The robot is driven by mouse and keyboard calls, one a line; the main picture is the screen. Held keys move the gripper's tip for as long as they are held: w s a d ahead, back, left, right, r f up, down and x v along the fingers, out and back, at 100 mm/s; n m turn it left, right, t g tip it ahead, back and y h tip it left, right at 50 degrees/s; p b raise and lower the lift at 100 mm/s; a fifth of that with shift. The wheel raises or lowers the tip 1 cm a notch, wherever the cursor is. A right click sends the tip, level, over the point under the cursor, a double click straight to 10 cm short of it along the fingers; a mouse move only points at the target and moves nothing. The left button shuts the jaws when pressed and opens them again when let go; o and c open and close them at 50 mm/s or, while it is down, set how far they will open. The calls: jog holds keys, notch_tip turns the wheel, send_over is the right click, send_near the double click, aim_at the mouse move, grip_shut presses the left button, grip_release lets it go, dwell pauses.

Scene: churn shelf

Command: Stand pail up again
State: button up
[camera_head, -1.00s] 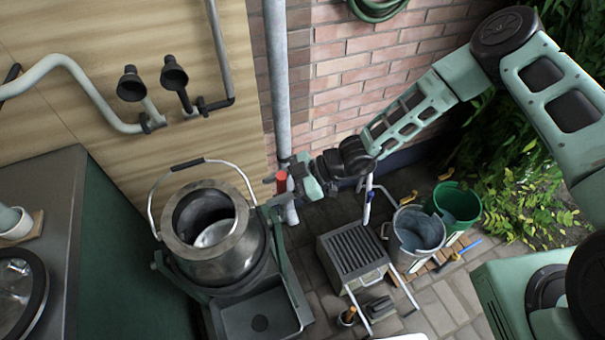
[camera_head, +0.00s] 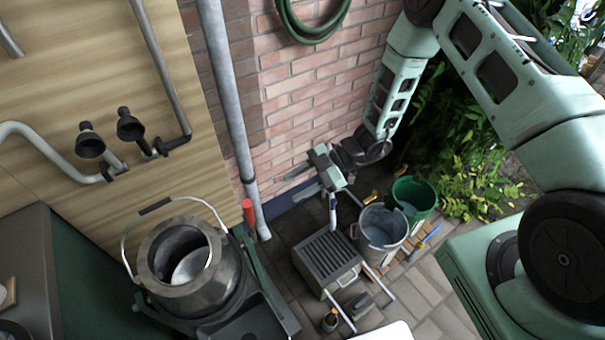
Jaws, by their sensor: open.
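A grey metal pail (camera_head: 382,230) stands on a slatted wooden board on the paving, right of a small ribbed metal stool. A green pail (camera_head: 414,197) is just behind it to the right. Both look upright with their mouths up; I cannot tell if either leans. My gripper (camera_head: 296,184) is open and empty, its fingers pointing left, in front of the brick wall. It is apart from both pails, to their upper left in the picture. A large metal churn (camera_head: 190,270) with a raised bail sits in a green cradle at left; a pale shape shows inside its mouth.
The ribbed stool (camera_head: 327,257) stands between churn and pails, with small items by its legs. A red-tipped lever (camera_head: 248,211) rises beside the churn near a vertical grey pipe (camera_head: 228,100). Leafy plants (camera_head: 465,165) fill the right.

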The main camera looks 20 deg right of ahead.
jog(key=shift+d+r, duration=0.2)
jog(key=shift+d, duration=0.35)
